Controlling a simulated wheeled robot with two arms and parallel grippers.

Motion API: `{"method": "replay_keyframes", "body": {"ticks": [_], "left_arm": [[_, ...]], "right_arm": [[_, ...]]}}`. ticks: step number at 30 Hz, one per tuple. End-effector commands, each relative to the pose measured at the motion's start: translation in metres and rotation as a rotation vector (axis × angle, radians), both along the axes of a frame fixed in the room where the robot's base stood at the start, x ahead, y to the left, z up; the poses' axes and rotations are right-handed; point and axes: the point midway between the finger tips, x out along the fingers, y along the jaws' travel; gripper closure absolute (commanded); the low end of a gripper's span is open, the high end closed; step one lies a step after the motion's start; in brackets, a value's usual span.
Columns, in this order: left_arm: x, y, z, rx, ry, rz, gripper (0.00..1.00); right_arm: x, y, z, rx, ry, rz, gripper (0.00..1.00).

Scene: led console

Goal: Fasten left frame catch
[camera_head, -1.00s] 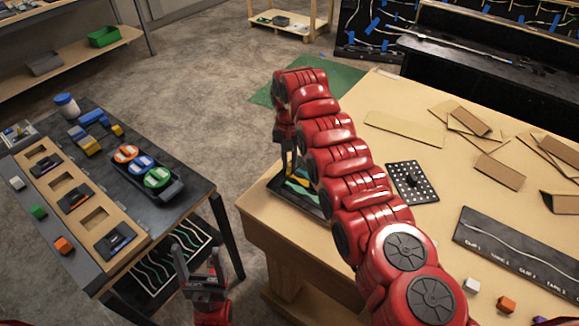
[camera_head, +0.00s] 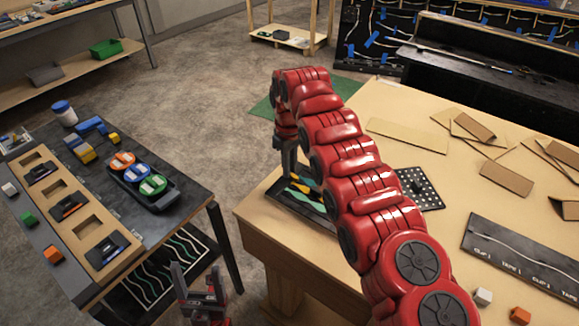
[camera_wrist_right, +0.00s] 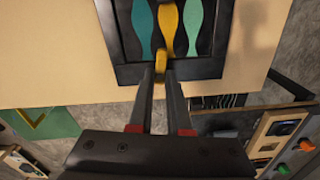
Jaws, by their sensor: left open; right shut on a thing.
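A black frame (camera_wrist_right: 120,73) lies at the near left corner of the wooden table, with teal, yellow and green wavy strips in it. It also shows in the head view (camera_head: 304,211), partly hidden by my right arm. My right gripper (camera_wrist_right: 161,74) is shut on a small yellow catch (camera_wrist_right: 160,61) at the frame's edge, just in front of the yellow strip. In the head view, my right gripper (camera_head: 290,172) points down over the frame. Whether the catch is fastened I cannot tell. My left gripper (camera_head: 197,272) is open and empty, low beside the dark table.
The dark table (camera_head: 180,175) at left holds a wooden tray (camera_head: 86,226), a holder with coloured discs (camera_head: 160,196) and small blocks. Cardboard pieces (camera_head: 408,135), a perforated black plate (camera_head: 430,190) and a cable board (camera_head: 525,250) lie on the wooden table (camera_head: 385,100).

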Motion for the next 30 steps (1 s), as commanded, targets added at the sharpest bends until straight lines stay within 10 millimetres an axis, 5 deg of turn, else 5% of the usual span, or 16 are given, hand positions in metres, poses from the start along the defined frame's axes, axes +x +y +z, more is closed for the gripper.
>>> {"method": "replay_keyframes", "body": {"ticks": [12,28,29,30], "left_arm": [[0.0,0.0,0.0011,0.0,0.0,0.0,0.28],[0.0,0.0,0.0012,0.0,0.0,0.0,0.28],[0.0,0.0,0.0011,0.0,0.0,0.0,0.28],[0.0,-0.0001,0.0012,0.0,0.0,0.0,0.28]], "right_arm": [[-0.0008,-0.0002,-0.001,-0.001,0.004,0.176,1.0],[-0.0008,-0.0002,-0.001,-0.001,0.004,0.198,1.0],[-0.0008,-0.0002,-0.001,-0.001,0.004,0.198,0.8],[-0.0008,-0.0002,-0.001,-0.001,0.004,0.198,0.73]]}}
